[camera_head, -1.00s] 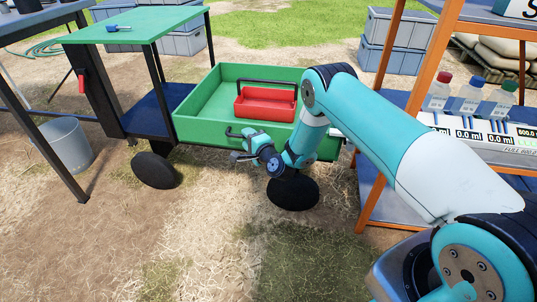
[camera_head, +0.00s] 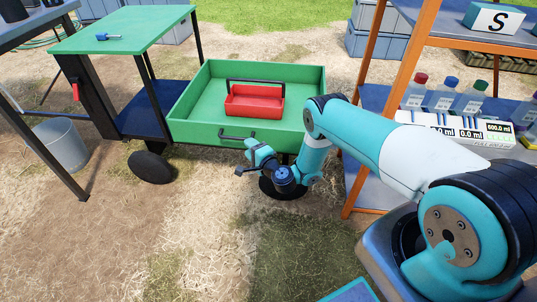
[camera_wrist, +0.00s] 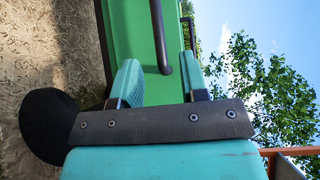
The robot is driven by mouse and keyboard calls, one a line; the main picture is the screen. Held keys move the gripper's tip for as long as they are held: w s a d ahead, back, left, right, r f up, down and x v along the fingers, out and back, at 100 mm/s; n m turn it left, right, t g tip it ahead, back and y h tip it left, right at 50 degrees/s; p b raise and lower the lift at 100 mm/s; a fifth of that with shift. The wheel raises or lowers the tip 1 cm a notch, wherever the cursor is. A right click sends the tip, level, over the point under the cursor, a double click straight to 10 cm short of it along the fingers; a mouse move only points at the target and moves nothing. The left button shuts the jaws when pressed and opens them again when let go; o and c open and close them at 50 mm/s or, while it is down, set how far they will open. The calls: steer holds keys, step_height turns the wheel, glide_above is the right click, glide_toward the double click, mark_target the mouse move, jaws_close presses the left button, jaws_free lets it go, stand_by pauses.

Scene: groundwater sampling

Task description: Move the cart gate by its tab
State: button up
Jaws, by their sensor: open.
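The green cart (camera_head: 180,118) stands ahead, its front panel, the gate, facing me. A dark bar-shaped tab (camera_head: 236,135) is fixed to that panel. My gripper (camera_head: 256,152) is open and empty, close in front of the panel and just below the tab's right end. In the wrist view, the tab (camera_wrist: 159,36) runs down against the green panel (camera_wrist: 133,35) and ends between my two open fingers (camera_wrist: 159,70) in the picture. I cannot tell how far the fingertips are from the tab, or whether they touch it.
A red tool carrier (camera_head: 254,101) sits in the cart's tray. A blue screwdriver-like tool (camera_head: 108,37) lies on the green upper shelf. An orange-framed rack (camera_head: 374,130) with bottles stands close to my arm's right. A grey bucket (camera_head: 62,143) is at left. Open ground lies in front.

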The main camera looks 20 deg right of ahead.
steer(key=p+v, duration=1)
steer(key=p, duration=0.3)
steer(key=shift+a+r, duration=0.1)
steer(key=shift+a, duration=0.05)
